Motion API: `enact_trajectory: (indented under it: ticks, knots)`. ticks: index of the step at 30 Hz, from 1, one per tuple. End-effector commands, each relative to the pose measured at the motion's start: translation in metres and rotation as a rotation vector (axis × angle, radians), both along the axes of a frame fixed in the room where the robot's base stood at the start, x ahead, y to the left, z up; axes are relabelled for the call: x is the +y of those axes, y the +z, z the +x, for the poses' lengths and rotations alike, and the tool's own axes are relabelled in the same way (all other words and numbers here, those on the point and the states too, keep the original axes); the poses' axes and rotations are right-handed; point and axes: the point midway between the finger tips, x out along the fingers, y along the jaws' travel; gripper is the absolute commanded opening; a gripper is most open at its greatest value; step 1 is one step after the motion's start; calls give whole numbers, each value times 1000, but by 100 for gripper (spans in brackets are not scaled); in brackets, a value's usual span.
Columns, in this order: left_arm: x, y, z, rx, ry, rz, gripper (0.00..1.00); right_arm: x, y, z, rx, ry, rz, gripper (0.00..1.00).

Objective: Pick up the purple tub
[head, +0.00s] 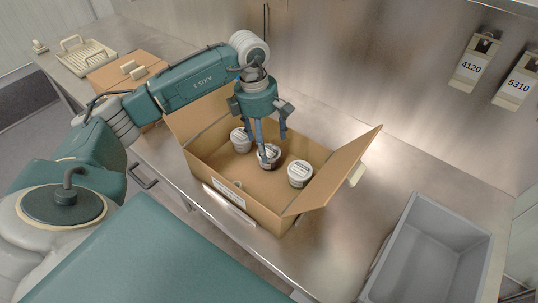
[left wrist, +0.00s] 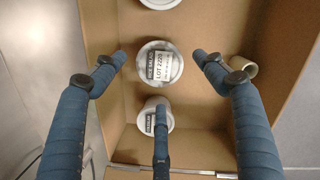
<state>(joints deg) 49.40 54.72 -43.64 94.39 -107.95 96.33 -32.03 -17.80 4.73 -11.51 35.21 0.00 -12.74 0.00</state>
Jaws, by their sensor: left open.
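No tub in view looks clearly purple; the tubs look white and grey with printed labels. In the head view three tubs stand in a row in an open cardboard box: a far-left tub (head: 240,144), a middle tub (head: 274,161) and a right tub (head: 300,175). My left gripper (head: 266,146) points down into the box over the middle tub. In the left wrist view its blue fingers (left wrist: 160,72) are spread around the middle tub (left wrist: 150,60), labelled "RICE SALAD LOT 2220", without visibly gripping it. One finger partly covers the lower tub (left wrist: 150,119). My right gripper is out of view.
The cardboard box (head: 229,178) has raised flaps and stands on a steel counter (head: 325,235). A grey bin (head: 400,270) stands at the right. Another cardboard box (head: 118,72) and a tray (head: 84,57) are at the back left.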

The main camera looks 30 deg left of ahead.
Motion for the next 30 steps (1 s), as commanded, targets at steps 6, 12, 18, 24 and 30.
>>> enact_trajectory:
  ticks: [6,12,18,24,30]
  knots:
    - [-7,-25,0,6,-1,-1,72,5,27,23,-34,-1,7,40]
    - [-8,-49,2,2,-1,-1,72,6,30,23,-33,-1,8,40]
    - [-8,-51,3,-1,-1,-1,72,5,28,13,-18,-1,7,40]
    - [-8,-51,3,0,-1,0,38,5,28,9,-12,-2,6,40]
    - [-8,-50,3,-1,-1,-1,24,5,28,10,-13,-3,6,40]
